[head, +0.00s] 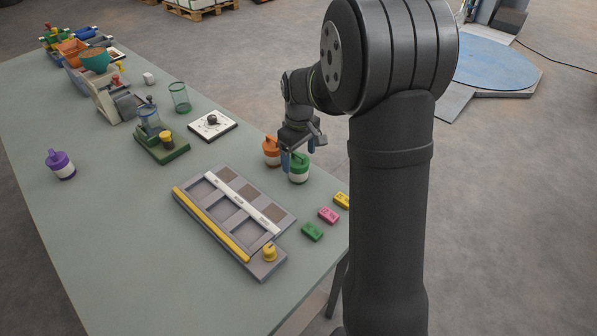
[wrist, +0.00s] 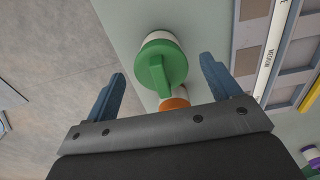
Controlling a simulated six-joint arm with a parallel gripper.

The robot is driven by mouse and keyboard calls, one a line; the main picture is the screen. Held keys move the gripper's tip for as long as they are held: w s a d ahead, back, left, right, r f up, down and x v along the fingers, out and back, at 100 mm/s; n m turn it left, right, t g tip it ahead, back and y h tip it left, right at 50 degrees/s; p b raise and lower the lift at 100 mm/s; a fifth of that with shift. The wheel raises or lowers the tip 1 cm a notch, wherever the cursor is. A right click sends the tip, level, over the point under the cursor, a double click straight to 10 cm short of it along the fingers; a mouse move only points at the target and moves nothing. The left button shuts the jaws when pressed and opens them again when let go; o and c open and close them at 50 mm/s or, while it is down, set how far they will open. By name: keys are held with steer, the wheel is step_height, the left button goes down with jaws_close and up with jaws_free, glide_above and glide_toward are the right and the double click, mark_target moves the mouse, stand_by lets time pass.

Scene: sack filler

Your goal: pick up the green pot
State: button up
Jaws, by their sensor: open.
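The green pot (head: 299,168) is a white jar with a green lid and a raised grip bar. It stands upright near the table's right edge. In the wrist view its green lid (wrist: 162,66) shows from above, between and a little beyond my fingertips. My gripper (wrist: 163,80) is open and empty, with one blue finger on each side of the lid's line. In the head view my gripper (head: 291,160) is just above and beside the green pot, partly in front of the orange pot. I cannot tell whether a finger touches either pot.
An orange pot (head: 271,150) stands close behind the green one; its lid (wrist: 175,103) shows near my palm. A grey compartment tray (head: 262,268) lies in front. Green, pink and yellow blocks (head: 328,215) lie along the right edge.

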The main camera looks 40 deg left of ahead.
mark_target(298, 160)
step_height(298, 160, down, 4)
steer(key=shift+a+f, duration=0.1)
steer(key=shift+f, duration=0.1)
steer(key=c, duration=1.1)
